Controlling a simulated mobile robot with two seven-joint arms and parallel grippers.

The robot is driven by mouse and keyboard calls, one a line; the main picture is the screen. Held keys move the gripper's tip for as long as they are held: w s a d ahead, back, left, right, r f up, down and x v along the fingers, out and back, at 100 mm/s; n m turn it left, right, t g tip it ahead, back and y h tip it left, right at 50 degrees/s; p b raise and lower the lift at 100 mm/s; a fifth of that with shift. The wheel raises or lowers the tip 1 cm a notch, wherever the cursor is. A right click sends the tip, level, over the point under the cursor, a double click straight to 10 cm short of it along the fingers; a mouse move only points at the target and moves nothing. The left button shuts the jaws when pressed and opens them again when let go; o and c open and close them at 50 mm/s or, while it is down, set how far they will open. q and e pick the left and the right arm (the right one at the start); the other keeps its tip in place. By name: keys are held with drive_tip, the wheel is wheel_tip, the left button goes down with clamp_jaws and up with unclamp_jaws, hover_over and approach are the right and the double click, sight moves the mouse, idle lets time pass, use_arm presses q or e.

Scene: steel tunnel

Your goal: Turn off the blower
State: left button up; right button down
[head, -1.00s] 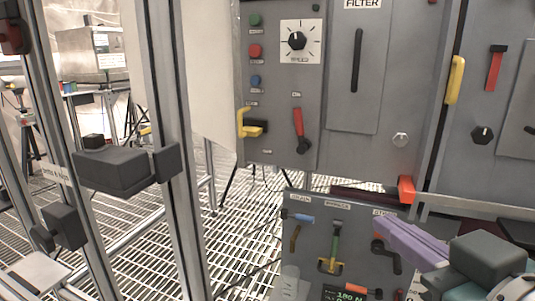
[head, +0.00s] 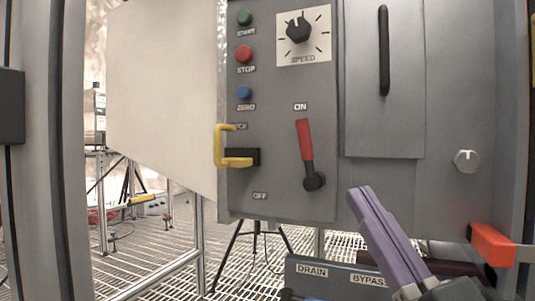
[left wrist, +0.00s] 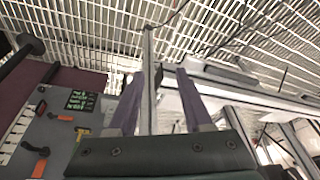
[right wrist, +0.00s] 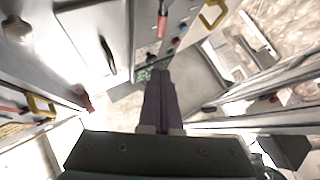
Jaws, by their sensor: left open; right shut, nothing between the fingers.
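A grey control panel (head: 280,170) stands ahead in the head view. It has a green START button (head: 244,18), a red STOP button (head: 244,54), a blue ZERO button (head: 244,93) and a SPEED dial (head: 299,30). A red-handled lever (head: 305,140) points up at the ON label; OFF is printed lower left. A yellow handle (head: 219,147) sits at the panel's left edge. My right gripper (head: 360,190) is shut and empty, appearing right of the lever's pivot, apparently apart from it. My left gripper (left wrist: 160,75) is open and empty, seen only in the left wrist view.
A grey door with a black bar handle (head: 384,50) is right of the panel. A red block (head: 492,245) juts out at lower right. A lower panel labelled DRAIN and BYPASS (head: 340,275) lies below. A metal post (head: 55,150) stands at left, with grating floor beyond.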

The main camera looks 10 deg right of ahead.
drive_tip(key=b, duration=0.2)
approach(303, 129)
wheel_tip(303, 129, up, 4)
drive_tip(key=shift+w+a+f+b, duration=0.1)
drive_tip(key=shift+w+b, duration=0.35)
drive_tip(key=shift+w, duration=0.7)
drive_tip(key=shift+w+f+b, duration=0.1)
drive_tip(key=shift+w+b, duration=0.3)
drive_tip(key=shift+w, duration=0.7)
drive_tip(key=shift+r, duration=0.1)
drive_tip(key=shift+a+r+n+p, duration=0.15)
drive_tip(key=shift+n+p, duration=0.15)
drive_tip(key=shift+p, duration=0.4)
drive_tip(key=shift+g+y, duration=0.4)
